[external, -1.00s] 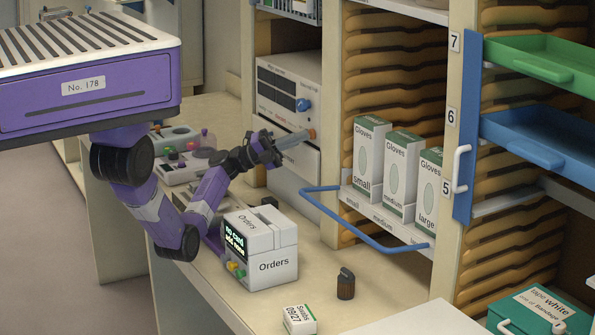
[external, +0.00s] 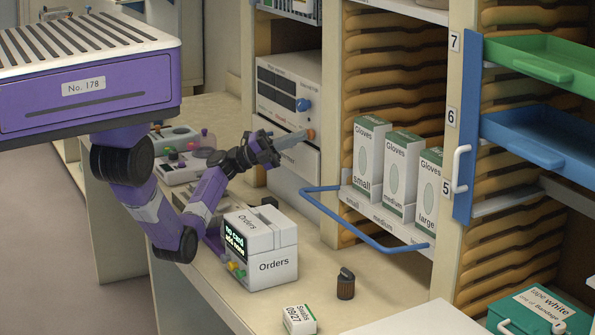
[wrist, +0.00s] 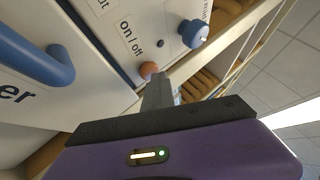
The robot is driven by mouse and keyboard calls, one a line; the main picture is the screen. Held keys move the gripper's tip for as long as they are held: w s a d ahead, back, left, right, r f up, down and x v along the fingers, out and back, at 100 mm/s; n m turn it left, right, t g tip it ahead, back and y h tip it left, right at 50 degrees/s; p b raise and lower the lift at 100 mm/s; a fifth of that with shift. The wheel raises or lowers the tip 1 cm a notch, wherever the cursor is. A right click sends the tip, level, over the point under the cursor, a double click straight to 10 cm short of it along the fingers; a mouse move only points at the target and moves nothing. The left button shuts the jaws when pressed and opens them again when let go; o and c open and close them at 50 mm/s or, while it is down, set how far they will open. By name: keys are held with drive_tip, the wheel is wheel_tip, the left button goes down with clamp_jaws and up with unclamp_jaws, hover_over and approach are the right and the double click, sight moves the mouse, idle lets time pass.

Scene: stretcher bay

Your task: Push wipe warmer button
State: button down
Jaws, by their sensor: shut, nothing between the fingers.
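A white box-shaped unit (external: 278,72) with dark display strips and a blue knob (external: 303,104) stands at the back of the counter; its small lettering is hard to read. An orange button (external: 311,134) sits low on its front, below the knob. In the wrist view the orange button (wrist: 148,69) is beside an "on/off" label (wrist: 130,40), with the blue knob (wrist: 193,33) to its right. My gripper (external: 304,136) is shut and empty, its grey fingertips pointing at the button. In the wrist view the fingertips (wrist: 156,80) overlap the button's lower edge; I cannot tell whether they touch.
A blue handle (wrist: 40,58) on a white front is left of the fingers in the wrist view. A blue rail (external: 345,228) juts from the glove shelf to the right. An Orders box (external: 272,268) stands below my forearm. A dark bottle (external: 346,285) stands on the counter.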

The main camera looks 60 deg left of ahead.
drive_tip(key=shift+s+p, duration=0.85)
drive_tip(key=shift+s, duration=2.1)
drive_tip(key=s+d+r+n+t+y+p, duration=0.2)
drive_tip(key=s+n+t+y+p, duration=0.45)
drive_tip(key=n+y, duration=0.85)
drive_tip(key=s+d+f+n+g, duration=0.1)
drive_tip(key=s+d+f+g, duration=0.1)
drive_tip(key=s+d+f, duration=0.4)
drive_tip(key=s+d+f+n+g, duration=0.1)
drive_tip(key=s+d+f+n, duration=0.1)
drive_tip(key=s+d, duration=0.7)
drive_tip(key=s+d+f+n+g+b, duration=0.2)
drive_tip(key=s+f+n+g+b, duration=0.1)
drive_tip(key=s+f+n, duration=0.2)
drive_tip(key=s+d+f+n+g+b, duration=0.3)
drive_tip(key=s+f+n, duration=0.3)
drive_tip(key=s+f, duration=0.2)
drive_tip(key=shift+s+d+f+n, duration=0.3)
drive_tip(key=shift+s+f, duration=0.05)
drive_tip(key=shift+s, duration=0.2)
